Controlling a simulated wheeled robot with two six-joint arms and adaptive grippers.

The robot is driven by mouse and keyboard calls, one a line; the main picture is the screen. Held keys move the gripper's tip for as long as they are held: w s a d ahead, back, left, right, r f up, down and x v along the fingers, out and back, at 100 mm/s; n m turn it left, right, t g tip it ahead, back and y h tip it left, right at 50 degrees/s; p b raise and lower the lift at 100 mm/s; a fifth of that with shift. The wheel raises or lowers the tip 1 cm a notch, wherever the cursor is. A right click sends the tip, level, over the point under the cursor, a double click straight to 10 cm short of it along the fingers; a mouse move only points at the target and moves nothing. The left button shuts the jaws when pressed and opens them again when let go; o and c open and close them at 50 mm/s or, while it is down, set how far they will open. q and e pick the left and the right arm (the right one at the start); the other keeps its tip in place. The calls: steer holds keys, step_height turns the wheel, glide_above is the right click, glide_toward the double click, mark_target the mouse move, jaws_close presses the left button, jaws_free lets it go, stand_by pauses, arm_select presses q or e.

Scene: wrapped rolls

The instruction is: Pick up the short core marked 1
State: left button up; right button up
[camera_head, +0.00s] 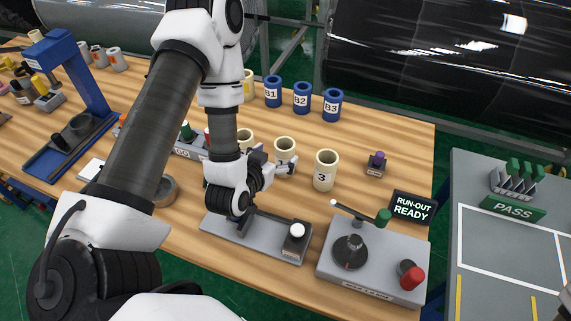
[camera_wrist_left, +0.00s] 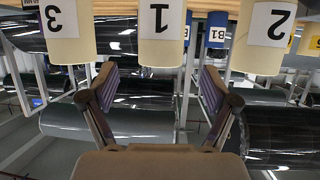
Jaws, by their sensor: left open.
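The short core marked 1 (camera_head: 286,146) is a cream tube standing upright on the wooden table, partly hidden by my left gripper (camera_head: 272,165) in the head view. In the left wrist view, which is upside down, core 1 (camera_wrist_left: 161,36) is centred between the fingers, with its label facing the camera. My left gripper (camera_wrist_left: 158,85) is open and empty, and its fingers point towards the core. I cannot tell whether the fingertips reach past its near side. My right gripper is not in view.
Core 3 (camera_head: 325,171) stands close to the right of core 1, and core 2 (camera_wrist_left: 262,38) flanks its other side. Blue cores B1 (camera_head: 272,92), B2 (camera_head: 302,98) and B3 (camera_head: 332,105) stand behind. A grey lever box (camera_head: 375,265) and a grey fixture (camera_head: 240,234) are in front.

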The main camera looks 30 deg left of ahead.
mark_target(285, 146)
arm_select(q)
steer(key=p+x, duration=0.1)
steer(key=x, duration=0.4)
steer(key=shift+w+a+r+p, duration=0.1)
steer(key=shift+w+r+p, duration=0.1)
steer(key=shift+p, duration=0.15)
steer(key=shift+w+f, duration=0.35)
steer(key=c, duration=1.3)
steer(key=shift+c, duration=0.2)
